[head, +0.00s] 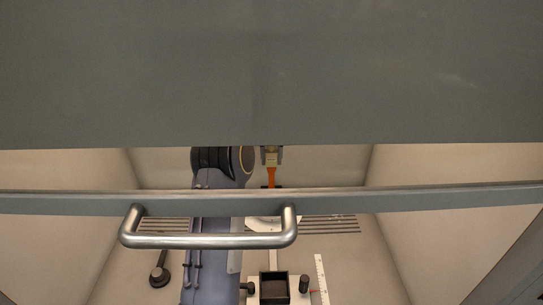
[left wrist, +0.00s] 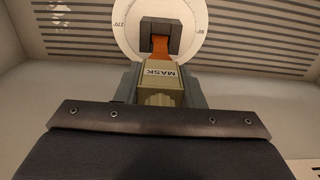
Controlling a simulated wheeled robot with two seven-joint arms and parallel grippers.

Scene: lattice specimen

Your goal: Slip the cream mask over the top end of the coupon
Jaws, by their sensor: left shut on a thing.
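The cream mask (left wrist: 157,86), lettered MASK, is held between the grey fingers of my left gripper (left wrist: 161,80) in the left wrist view. In the head view the mask (head: 271,158) shows small under the sash edge, with my left gripper (head: 272,152) shut on it. The orange coupon (head: 271,176) stands directly below the mask. In the left wrist view the coupon (left wrist: 160,46) runs from a dark clamp (left wrist: 143,38) up to the mask's edge. Its top end is hidden there, and I cannot tell whether it is inside the mask. My right gripper is not in view.
A grey sash (head: 270,75) with a metal handle (head: 208,241) crosses the head view and hides much. The clamp stands on a white degree dial (left wrist: 125,20). A dark open box (head: 274,288), a ruler (head: 321,280) and a black-based post (head: 159,274) are nearer.

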